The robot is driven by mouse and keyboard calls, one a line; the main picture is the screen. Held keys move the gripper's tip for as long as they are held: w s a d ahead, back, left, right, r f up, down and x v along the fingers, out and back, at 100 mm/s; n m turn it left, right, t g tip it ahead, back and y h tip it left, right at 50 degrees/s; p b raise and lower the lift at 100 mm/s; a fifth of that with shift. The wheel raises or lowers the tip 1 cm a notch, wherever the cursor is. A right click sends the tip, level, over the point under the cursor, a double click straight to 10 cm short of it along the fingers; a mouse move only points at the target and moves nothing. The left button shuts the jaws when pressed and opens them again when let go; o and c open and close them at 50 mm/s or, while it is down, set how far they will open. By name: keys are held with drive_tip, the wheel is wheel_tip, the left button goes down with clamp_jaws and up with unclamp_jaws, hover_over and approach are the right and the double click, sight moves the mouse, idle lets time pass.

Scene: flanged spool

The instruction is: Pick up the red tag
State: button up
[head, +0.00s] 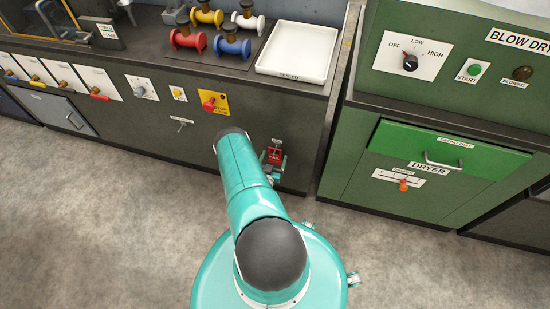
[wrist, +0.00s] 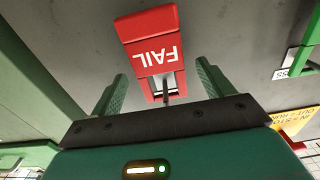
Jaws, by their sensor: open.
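The red tag (wrist: 152,55) shows in the wrist view with "FAIL" in white letters, upside down in the picture. It stands against the grey cabinet front, and a red part with a pale opening shows just below it. My gripper (wrist: 162,72) is open, one green finger to each side of the tag's lower part, with gaps between. In the head view the red tag (head: 273,156) is small, low on the dark cabinet front, and my gripper (head: 275,163) is at it, partly hidden by my arm.
Above on the counter are several coloured flanged spools (head: 230,47) and a white tray (head: 297,52). A yellow plate with a red switch (head: 209,104) is left of the tag. The green dryer cabinet (head: 420,165) stands at right. The floor is clear.

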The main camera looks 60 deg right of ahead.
drive_tip(key=c, duration=1.1)
drive_tip(key=shift+o, duration=0.2)
